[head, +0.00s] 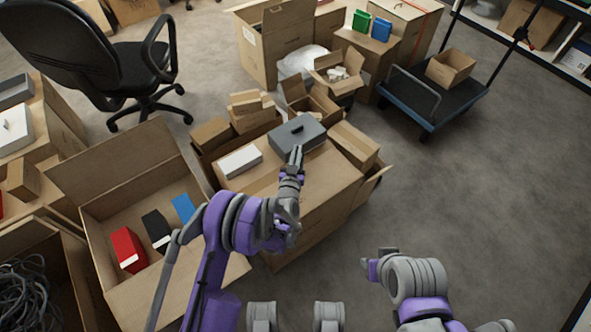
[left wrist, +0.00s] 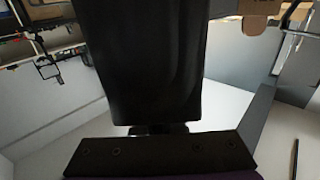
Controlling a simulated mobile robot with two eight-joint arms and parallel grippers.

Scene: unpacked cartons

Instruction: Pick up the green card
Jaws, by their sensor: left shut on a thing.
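A small flat green thing (head: 361,20), which may be the green card, stands upright on a carton at the back, beside a blue one (head: 381,29). My left gripper (head: 296,155) is in front of a grey box with a dark handle (head: 302,136), well short of the green thing. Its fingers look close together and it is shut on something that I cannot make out. In the left wrist view a large black shape (left wrist: 148,60) fills the middle and hides what is held. No green shows there.
A white box (head: 240,161) and the grey box rest on the central carton (head: 290,205). An open carton (head: 95,215) at left holds red, black and blue things. A cart (head: 432,107) stands at back right. Bare floor lies at right.

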